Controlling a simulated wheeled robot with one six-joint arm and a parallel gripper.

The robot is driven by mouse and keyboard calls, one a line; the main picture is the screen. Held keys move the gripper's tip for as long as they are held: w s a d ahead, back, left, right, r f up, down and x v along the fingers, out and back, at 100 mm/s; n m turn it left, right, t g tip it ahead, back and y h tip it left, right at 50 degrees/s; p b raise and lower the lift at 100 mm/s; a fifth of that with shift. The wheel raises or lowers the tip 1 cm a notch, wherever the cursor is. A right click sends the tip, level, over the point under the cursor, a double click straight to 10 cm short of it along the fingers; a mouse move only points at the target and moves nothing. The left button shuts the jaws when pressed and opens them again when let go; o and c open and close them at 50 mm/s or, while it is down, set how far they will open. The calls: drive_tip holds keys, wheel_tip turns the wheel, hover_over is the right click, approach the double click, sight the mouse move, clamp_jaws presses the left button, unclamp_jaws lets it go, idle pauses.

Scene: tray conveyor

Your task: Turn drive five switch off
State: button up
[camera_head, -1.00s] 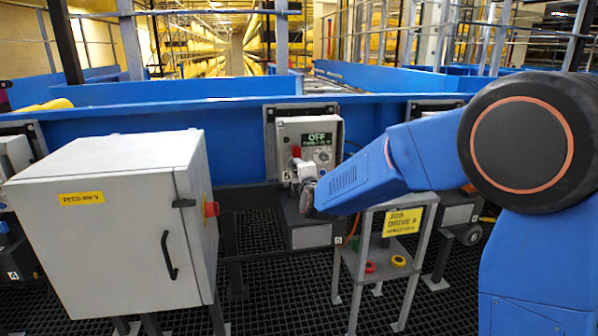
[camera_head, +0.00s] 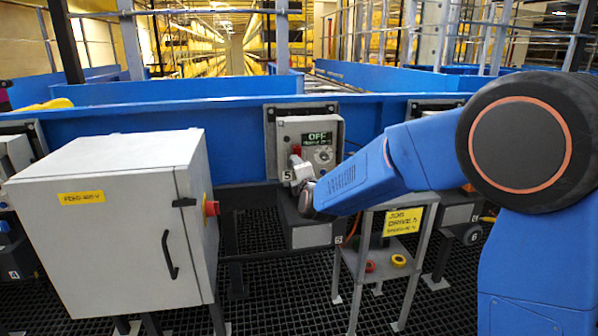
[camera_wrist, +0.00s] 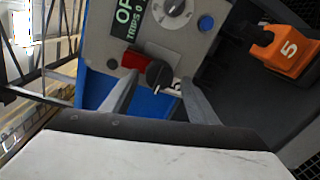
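The drive five control box (camera_head: 328,128) is a light grey panel on the blue conveyor side, above a "5" label. Its display (camera_head: 317,138) reads OFF. In the wrist view the panel (camera_wrist: 98,46) carries a red part (camera_wrist: 133,61), a black knob (camera_wrist: 157,74), a grey dial (camera_wrist: 175,8) and a blue button (camera_wrist: 206,22). My gripper (camera_wrist: 158,84) is open, its two fingers apart below the panel with the black knob between their tips. I cannot tell whether either finger touches it. In the head view my gripper (camera_head: 298,168) partly covers the panel's lower left.
A large grey cabinet (camera_head: 110,220) with a red knob (camera_head: 211,208) stands at left. A small stand with a yellow job sign (camera_head: 403,221) is at right. An orange part marked 5 (camera_wrist: 285,50) shows in the wrist view. Dark grating covers the floor.

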drive_tip(key=shift+r, duration=0.1)
drive_tip(key=v, duration=1.7)
drive_tip(key=shift+s, duration=0.2)
drive_tip(key=s+d+f+m+g, duration=0.1)
drive_tip(key=s+d+m+g, duration=0.2)
drive_tip(key=s+d+m, duration=0.4)
drive_tip(key=s+d+f+m+g, duration=0.2)
drive_tip(key=s+d+m+g, duration=0.15)
drive_tip(key=d, duration=0.55)
drive_tip(key=s+d+f+m+g+h, duration=0.2)
drive_tip(key=s+d+m, duration=0.4)
drive_tip(key=s, duration=0.5)
drive_tip(key=s+d+f+m+g+h, duration=0.2)
drive_tip(key=s+d+m, duration=0.5)
drive_tip(key=s, duration=0.5)
wheel_tip(320, 180, down, 2)
drive_tip(key=shift+s+d+f+g+h, duration=0.35)
drive_tip(key=shift+d+g, duration=0.3)
drive_tip(key=shift+d, duration=0.55)
